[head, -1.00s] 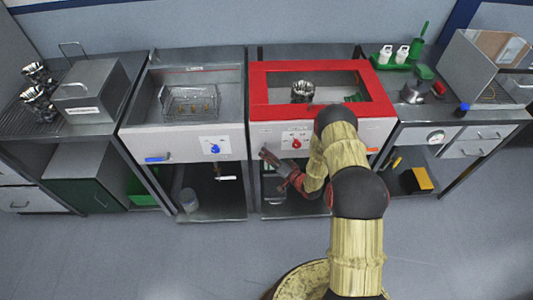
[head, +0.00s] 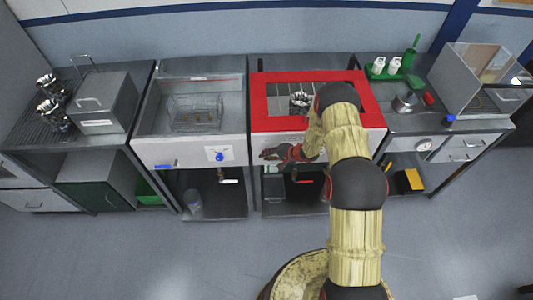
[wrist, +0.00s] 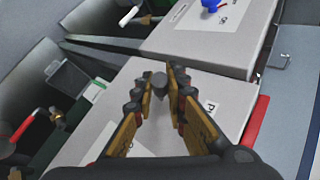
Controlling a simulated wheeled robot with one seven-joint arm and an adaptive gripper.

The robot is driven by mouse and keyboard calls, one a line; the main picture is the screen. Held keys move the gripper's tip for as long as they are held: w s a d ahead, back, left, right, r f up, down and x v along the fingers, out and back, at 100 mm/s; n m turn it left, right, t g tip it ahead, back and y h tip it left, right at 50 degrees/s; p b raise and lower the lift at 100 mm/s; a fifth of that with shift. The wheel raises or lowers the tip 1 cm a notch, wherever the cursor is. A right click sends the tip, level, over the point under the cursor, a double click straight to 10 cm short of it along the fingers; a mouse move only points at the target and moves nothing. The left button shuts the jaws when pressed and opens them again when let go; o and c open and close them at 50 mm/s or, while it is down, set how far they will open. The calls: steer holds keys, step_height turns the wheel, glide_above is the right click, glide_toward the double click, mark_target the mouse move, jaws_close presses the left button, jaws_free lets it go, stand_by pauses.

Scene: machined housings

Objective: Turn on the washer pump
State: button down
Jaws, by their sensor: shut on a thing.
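The red-framed washer station (head: 262,100) stands in the middle of the row, with a pale front panel. In the wrist view the same panel (wrist: 110,115) fills the middle. A small dark grey knob (wrist: 159,80) shows between my fingertips at this panel. My gripper (wrist: 160,88) is closed around it. A label, partly hidden by a finger, starting with "P" (wrist: 211,106) is on the panel beside the right finger. In the head view my gripper (head: 272,154) is at the left part of the panel. My wrist hides the panel's red knob there.
The left washer station has a blue knob (head: 219,157) and a blue handle (head: 165,166). A grey box (head: 104,100) stands on the far-left bench. The floor in front is clear.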

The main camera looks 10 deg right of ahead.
steer(key=shift+w+r+g+p, duration=0.15)
steer(key=shift+r+g+p, duration=0.2)
steer(key=shift+p, duration=0.45)
steer(key=shift+f+g, duration=0.15)
steer(key=shift+g, duration=0.1)
steer(key=c, duration=1.8)
jaws_free()
steer(key=v, duration=1.2)
steer(key=shift+d, duration=0.1)
